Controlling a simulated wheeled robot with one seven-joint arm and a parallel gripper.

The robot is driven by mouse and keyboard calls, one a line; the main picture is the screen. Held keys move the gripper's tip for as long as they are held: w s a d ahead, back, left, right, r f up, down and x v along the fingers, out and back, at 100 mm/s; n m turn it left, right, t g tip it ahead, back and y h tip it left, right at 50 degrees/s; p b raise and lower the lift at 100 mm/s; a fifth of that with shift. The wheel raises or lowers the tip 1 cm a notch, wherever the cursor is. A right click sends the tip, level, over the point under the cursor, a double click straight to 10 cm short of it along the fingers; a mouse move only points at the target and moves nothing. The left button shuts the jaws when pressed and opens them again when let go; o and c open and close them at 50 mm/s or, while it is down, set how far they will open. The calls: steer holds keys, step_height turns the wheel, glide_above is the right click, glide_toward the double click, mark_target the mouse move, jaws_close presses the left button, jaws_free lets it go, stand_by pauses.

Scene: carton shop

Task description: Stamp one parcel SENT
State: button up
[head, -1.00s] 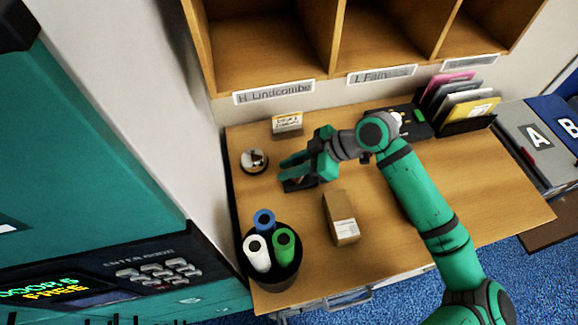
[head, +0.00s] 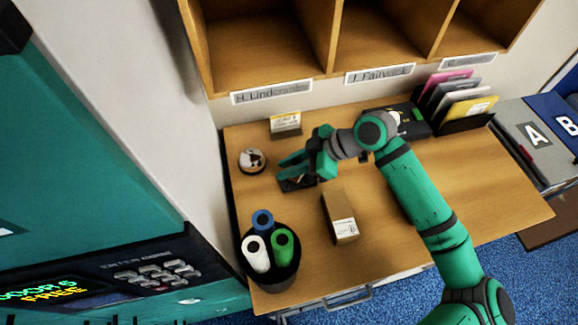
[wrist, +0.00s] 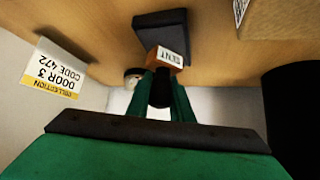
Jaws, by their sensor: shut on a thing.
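My gripper (head: 291,168) is over the left part of the desk, its fingers pointing left and down. In the wrist view my gripper (wrist: 159,98) is shut on a stamp (wrist: 165,58) with an orange-brown block, a white SENT label and a dark handle. A dark flat pad (wrist: 162,30) lies directly by the stamp's far end; I cannot tell if they touch. The pad's dark edge (head: 290,186) shows under the gripper in the head view. The parcel (head: 341,214), a small brown carton with a white label, lies right of and nearer than the gripper.
A black pot with blue, white and green rolls (head: 268,272) stands at front left. A round container (head: 252,160) and a collection card (head: 286,123) stand near the wall. A file rack (head: 465,120) is at back right.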

steer(key=shift+s+r, duration=0.1)
steer(key=shift+r, duration=2)
step_height(320, 180, up, 3)
steer(key=shift+f, duration=0.2)
